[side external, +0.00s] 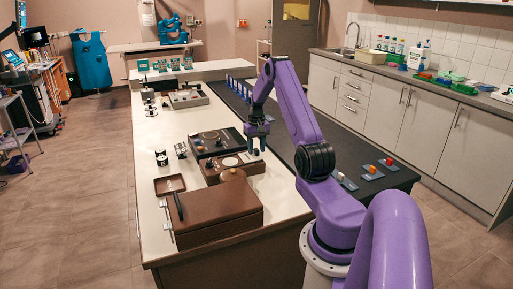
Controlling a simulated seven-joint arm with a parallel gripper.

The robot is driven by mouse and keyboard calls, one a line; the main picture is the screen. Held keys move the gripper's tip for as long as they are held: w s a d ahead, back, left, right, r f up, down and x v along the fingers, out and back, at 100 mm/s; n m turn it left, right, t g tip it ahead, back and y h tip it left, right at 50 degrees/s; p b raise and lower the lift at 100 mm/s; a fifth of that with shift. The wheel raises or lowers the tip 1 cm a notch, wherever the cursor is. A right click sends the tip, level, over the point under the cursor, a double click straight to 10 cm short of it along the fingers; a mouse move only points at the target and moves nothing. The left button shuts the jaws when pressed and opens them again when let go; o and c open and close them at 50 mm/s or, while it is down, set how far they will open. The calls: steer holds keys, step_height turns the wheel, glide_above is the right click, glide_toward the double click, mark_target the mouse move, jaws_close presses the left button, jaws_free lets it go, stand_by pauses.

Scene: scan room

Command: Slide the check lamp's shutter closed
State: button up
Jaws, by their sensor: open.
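My gripper (256,147) points down, its two fingers apart, with nothing seen between them. It hangs over or just beside the right end of a low brown unit (214,174) with a pale round face. This unit may be the check lamp, but it is too small here to tell for sure. No shutter can be made out, nor its position. I cannot tell whether the fingers touch anything. A black panel unit (205,151) with a round dial sits just behind the brown one.
A large brown case (222,212) and a brown tray (164,191) stand in front on the pale bench. Small jars (161,158) stand to the left. Coloured blocks on pads (388,162) lie on the dark strip at right. A grey unit (187,99) stands farther back.

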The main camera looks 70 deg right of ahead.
jaws_close()
steer(key=w+a, duration=0.6)
steer(key=shift+w+a, duration=0.2)
steer(key=shift+w, duration=0.05)
steer(key=shift+c, duration=0.3)
jaws_free()
steer(key=shift+o, duration=0.3)
steer(key=shift+r, duration=0.1)
